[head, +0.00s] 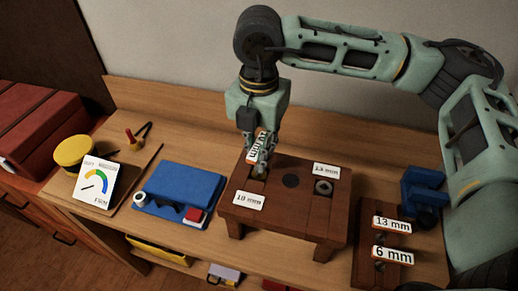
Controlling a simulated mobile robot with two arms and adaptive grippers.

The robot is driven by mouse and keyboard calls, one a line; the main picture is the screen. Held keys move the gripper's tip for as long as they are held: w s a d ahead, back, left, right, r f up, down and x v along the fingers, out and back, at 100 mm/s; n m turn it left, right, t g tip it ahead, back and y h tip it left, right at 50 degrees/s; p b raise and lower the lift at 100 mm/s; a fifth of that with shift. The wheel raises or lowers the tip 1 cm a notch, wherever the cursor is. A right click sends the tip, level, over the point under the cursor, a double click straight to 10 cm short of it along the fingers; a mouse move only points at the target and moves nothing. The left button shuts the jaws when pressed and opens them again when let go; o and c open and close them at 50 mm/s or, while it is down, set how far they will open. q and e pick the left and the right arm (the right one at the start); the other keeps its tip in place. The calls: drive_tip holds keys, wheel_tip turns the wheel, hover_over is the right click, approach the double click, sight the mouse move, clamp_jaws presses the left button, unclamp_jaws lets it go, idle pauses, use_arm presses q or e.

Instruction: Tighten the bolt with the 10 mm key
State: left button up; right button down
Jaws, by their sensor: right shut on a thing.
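The wooden block stand (285,212) stands mid-bench. It has a "10 mm" label (249,200) at its left and a "13 mm" label (326,171) at its right, beside a hex bolt head (323,187). My right gripper (260,150) points down over the stand's left part. It is shut on a key with a white tag (254,147); the tag is tilted and its number is hard to read. The key's lower end is at the recess above the "10 mm" label. The bolt there is mostly hidden, so contact is unclear. My left gripper is not in view.
A rack at right has keys tagged "13 mm" (391,225) and "6 mm" (392,255), near a blue vise-like object (424,192). At left are a blue tray (179,195), a dial card (95,183) and a yellow round container (73,151). A red toolbox (40,125) is far left.

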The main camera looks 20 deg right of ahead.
drive_tip(key=shift+r, duration=0.1)
drive_tip(key=shift+m+b, duration=0.7)
drive_tip(key=shift+m, duration=0.2)
drive_tip(key=c, duration=2.1)
unclamp_jaws()
drive_tip(key=shift+m, duration=0.3)
drive_tip(key=shift+o, duration=0.9)
drive_tip(key=o, duration=0.5)
drive_tip(key=shift+r+p, duration=1.55)
drive_tip(key=shift+r, duration=1.95)
